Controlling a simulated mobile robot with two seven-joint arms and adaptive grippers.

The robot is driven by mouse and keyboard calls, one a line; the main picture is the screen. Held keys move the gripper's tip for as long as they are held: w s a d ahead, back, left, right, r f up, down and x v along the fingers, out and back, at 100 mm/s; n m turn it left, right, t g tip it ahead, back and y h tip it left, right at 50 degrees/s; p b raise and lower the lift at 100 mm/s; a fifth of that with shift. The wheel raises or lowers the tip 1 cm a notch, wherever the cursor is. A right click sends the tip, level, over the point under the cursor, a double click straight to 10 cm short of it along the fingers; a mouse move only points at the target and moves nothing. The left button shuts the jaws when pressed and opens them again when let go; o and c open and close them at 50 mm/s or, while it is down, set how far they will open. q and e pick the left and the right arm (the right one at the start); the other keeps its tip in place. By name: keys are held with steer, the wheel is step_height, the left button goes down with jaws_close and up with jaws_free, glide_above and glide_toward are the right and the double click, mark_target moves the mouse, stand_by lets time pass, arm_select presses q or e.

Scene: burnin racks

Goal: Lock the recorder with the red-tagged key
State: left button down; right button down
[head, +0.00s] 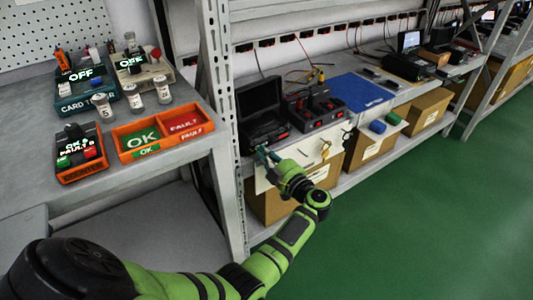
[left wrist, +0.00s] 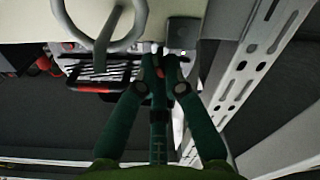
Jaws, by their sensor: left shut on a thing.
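My left gripper (head: 264,155) is at the front edge of the shelf, just below the open black case (head: 262,112), which may be the recorder; I cannot tell for sure. In the left wrist view the left gripper (left wrist: 160,62) has its fingers closed in on a small thing with a red part (left wrist: 160,73), which may be the red-tagged key. Its shape is mostly hidden between the fingers. A yellow-tagged item (head: 325,150) hangs on the white front panel to the right of the gripper. My right gripper is not in view.
A black device with red buttons (head: 315,107) stands right of the case, then a blue mat (head: 360,91). A metal rack post (head: 222,100) stands close left of the gripper. In the left wrist view a large grey ring (left wrist: 139,20) is near the fingers.

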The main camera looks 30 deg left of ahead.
arm_select(q)
steer(key=n+b, duration=0.1)
steer(key=n, duration=0.2)
steer(key=shift+s, duration=0.15)
steer(key=shift+a+n+b, duration=0.1)
steer(key=shift+n+b, duration=0.2)
steer(key=shift+n, duration=0.8)
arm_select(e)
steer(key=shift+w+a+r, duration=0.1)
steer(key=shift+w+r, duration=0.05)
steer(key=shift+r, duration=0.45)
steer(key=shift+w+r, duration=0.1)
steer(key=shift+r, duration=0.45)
arm_select(q)
steer(key=shift+s+f, duration=0.1)
steer(key=c, duration=1.4)
jaws_free()
steer(key=shift+c, duration=0.2)
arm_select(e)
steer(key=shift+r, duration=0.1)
